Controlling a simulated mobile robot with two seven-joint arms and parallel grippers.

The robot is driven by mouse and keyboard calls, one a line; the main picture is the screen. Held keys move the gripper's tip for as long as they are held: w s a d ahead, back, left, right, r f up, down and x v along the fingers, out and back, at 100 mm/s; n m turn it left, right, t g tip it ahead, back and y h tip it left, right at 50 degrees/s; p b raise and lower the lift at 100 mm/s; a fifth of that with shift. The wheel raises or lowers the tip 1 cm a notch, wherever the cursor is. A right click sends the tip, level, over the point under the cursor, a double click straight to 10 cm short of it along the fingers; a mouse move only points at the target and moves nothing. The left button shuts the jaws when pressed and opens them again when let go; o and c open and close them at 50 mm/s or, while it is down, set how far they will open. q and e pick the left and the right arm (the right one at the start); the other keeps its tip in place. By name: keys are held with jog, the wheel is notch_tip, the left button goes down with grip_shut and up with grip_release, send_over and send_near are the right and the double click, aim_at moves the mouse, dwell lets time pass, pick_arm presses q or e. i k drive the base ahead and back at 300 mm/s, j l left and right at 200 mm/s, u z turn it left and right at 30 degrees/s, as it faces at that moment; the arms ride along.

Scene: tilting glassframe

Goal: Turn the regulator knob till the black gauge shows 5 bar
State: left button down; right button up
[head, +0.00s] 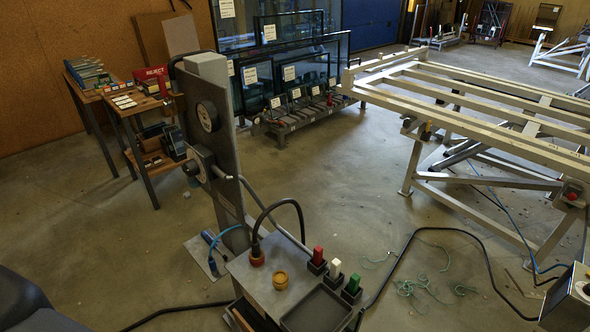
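The black gauge (208,116) with a pale round face is mounted high on a grey upright post (222,150). It is seen at a steep angle, and its needle and reading cannot be made out. Below it on the same post sits the regulator (197,164), a grey body with a round part facing left and a bluish bowl under it. Which part is the knob is too small to tell for sure. Neither of my grippers shows in the head view, and nothing is seen touching the regulator or gauge.
A large tilting frame (480,125) stands right. Cables (405,250) cross the floor. Wooden tables (130,105) stand left.

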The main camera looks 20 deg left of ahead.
aim_at(191, 167)
jog(key=u, duration=1.35)
